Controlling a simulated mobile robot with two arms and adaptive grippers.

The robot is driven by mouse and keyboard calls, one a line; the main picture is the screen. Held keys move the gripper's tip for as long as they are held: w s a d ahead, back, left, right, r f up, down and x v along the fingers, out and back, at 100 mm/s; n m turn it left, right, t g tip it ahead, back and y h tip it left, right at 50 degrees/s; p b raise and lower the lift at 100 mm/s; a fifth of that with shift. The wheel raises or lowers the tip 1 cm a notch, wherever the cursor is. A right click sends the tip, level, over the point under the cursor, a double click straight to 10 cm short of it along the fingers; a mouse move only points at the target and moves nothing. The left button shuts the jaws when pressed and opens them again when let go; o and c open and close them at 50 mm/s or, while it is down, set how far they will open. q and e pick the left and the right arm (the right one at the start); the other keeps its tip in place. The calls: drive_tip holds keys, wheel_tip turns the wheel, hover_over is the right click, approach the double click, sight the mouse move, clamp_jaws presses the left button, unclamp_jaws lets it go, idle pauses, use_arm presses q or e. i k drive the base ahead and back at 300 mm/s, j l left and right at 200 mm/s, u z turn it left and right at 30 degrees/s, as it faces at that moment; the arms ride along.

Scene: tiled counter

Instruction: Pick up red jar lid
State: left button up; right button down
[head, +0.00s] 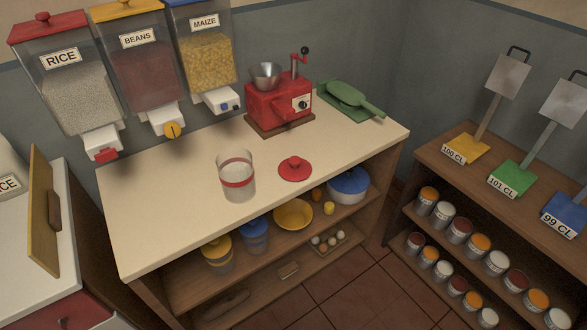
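The red jar lid (295,169) lies flat on the cream counter (190,240), with its small round knob facing up. It is to the right of a clear jar (237,177) with a red band. The jar stands upright, apart from the lid, and its top looks uncovered. Nothing covers the lid. Neither of my grippers shows in the head view.
Rice, beans and maize dispensers (140,65) hang at the back left. The counter's left part is clear. Shelves below hold pots and jars.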

sight(295, 168)
drive_tip(key=i+l+u, duration=0.1)
drive_tip(key=u, duration=0.35)
drive_tip(key=l+u, duration=0.2)
drive_tip(key=u, duration=0.25)
drive_tip(key=l+u, duration=0.15)
drive_tip(key=u, duration=0.3)
drive_tip(key=l+u, duration=0.25)
drive_tip(key=u, duration=0.2)
drive_tip(key=l+u, duration=0.2)
drive_tip(key=u, duration=0.25)
drive_tip(key=i, duration=0.05)
